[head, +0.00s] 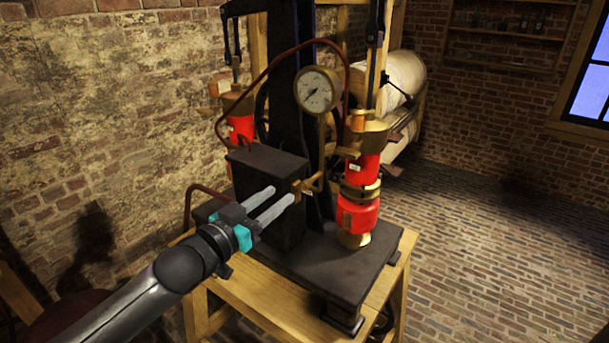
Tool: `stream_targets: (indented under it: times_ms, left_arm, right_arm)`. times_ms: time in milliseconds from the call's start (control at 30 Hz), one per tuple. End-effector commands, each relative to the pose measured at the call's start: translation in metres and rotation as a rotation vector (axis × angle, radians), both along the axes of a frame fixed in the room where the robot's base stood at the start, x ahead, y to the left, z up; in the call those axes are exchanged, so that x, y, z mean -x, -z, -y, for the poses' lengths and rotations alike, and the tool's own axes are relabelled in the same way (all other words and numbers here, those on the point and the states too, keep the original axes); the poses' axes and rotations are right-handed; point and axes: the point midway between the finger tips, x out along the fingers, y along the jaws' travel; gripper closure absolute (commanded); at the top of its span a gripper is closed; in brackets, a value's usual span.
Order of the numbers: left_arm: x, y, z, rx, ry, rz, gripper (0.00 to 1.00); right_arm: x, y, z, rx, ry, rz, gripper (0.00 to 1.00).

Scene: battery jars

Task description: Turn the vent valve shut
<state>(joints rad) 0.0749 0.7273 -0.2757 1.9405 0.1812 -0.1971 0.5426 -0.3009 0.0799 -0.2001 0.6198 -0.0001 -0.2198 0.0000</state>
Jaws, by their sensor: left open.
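A small brass valve (313,183) with a handle sticks out from the right side of the dark block (270,165) on the machine; it looks like the vent valve. I cannot tell from its handle whether it is open or shut. My left gripper (284,194) reaches in from the lower left. Its two pale fingers are apart with nothing between them. They lie in front of the block, with their tips just left of the valve in the picture; I see no clear contact. My right gripper is not in view.
A red and brass cylinder (362,185) stands right of the valve, and another (240,128) stands behind the block. A round gauge (317,90) and a curved copper pipe (258,78) are above. The dark base plate (320,268) rests on a wooden stand (270,315).

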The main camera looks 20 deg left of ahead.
Motion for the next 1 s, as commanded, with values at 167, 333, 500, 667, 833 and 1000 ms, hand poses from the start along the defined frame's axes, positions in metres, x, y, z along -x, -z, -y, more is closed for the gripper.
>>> stream_targets:
  times_ms: [167, 333, 500, 667, 833, 1000]
  left_arm:
    - [-0.023, -0.002, 0.008, 0.001, -0.001, 0.002, 0.56]
    - [-0.044, -0.001, 0.016, 0.000, -0.001, 0.002, 0.56]
    - [-0.067, -0.001, 0.024, 0.000, -0.001, 0.002, 0.56]
    - [-0.084, -0.001, 0.030, -0.001, -0.001, 0.001, 0.56]
    - [-0.094, 0.000, 0.035, -0.001, 0.000, 0.000, 0.56]
    - [-0.098, 0.000, 0.036, -0.001, 0.000, 0.001, 0.56]
  right_arm:
    - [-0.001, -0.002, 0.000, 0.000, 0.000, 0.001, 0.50]
    - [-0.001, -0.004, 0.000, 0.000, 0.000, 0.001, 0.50]
    - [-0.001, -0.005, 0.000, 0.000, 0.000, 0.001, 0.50]
    - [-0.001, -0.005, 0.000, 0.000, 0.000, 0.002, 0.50]
    - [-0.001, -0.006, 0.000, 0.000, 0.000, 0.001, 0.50]
    - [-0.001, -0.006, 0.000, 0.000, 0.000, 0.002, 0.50]
